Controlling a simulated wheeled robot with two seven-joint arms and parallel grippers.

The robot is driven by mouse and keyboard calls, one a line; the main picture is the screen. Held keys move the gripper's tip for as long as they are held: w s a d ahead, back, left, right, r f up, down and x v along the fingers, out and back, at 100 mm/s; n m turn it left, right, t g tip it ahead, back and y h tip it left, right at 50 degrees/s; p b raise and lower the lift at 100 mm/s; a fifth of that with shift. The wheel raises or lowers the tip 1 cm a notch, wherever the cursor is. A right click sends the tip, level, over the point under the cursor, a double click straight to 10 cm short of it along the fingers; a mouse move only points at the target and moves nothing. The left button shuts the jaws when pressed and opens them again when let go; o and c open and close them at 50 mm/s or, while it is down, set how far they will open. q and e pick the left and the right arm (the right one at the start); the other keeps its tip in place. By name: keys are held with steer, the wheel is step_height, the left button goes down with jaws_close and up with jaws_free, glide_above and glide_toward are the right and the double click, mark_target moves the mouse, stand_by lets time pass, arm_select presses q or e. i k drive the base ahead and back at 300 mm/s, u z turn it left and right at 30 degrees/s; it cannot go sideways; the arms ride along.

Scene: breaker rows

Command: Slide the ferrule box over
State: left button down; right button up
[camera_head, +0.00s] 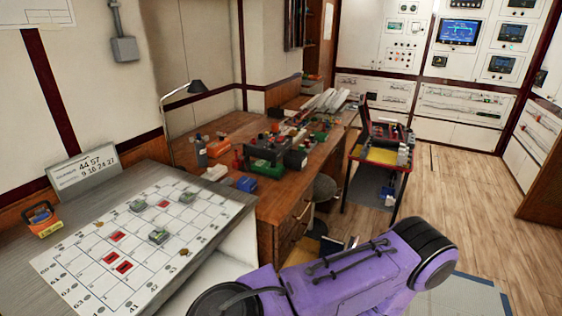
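I cannot tell for sure which thing is the ferrule box. A small orange item with a dark top (43,219) stands at the left edge of the grey desk. A white gridded sheet (95,253) lies on that desk. It has printed numbers, some red cells, and several small grey-green blocks, one of them near the middle (158,236). Two small brownish pieces (183,253) (98,223) also lie on the sheet. A purple arm link of mine crosses the bottom right. Neither of my grippers shows.
A sign with numbers (84,167) stands at the desk's back. A wooden workbench (279,204) beyond holds a desk lamp (190,88) and many tools and parts. A red-edged cart (379,154) stands right of it. The wooden floor at right (468,190) is clear.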

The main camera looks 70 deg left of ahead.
mark_target(245, 184)
steer(key=u, duration=0.15)
steer(key=i, duration=1.85)
steer(key=u, duration=1.2)
steer(key=i, duration=0.95)
steer(key=u, duration=1.15)
